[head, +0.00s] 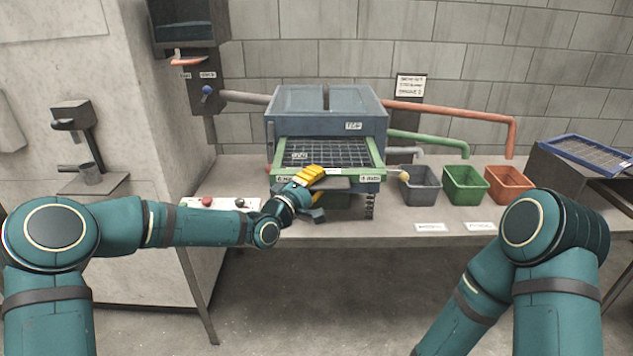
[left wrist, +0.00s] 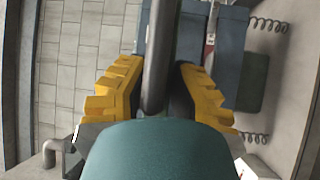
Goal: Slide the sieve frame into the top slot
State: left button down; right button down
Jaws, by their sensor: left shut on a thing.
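The green-edged sieve frame (head: 374,158) with a dark wire mesh lies roughly level at the front of the blue-grey machine (head: 326,108). Its far edge meets the machine front just below a "TOP" label; how deep it sits in the slot is hidden. My left gripper (head: 311,174) is at the middle of the frame's near edge, its yellow fingers shut on it. In the left wrist view, a dark rounded bar (left wrist: 158,60), apparently the frame's handle, runs between the yellow fingers. My right arm shows at the right, but its gripper is out of view.
Grey (head: 419,188), green (head: 465,187) and orange (head: 508,186) bins stand right of the machine. A blue-edged sieve (head: 590,152) lies on a dark stand at far right. A button panel (head: 222,203) is near my left forearm. Pipes run beside the machine.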

pick_arm(q)
jog(key=shift+w+r, duration=0.15)
jog(key=shift+w, duration=1.65)
jog(key=c, duration=0.9)
grip_release()
jog(key=shift+f, duration=0.2)
jog(key=v, duration=1.2)
jog(key=shift+r, duration=0.1)
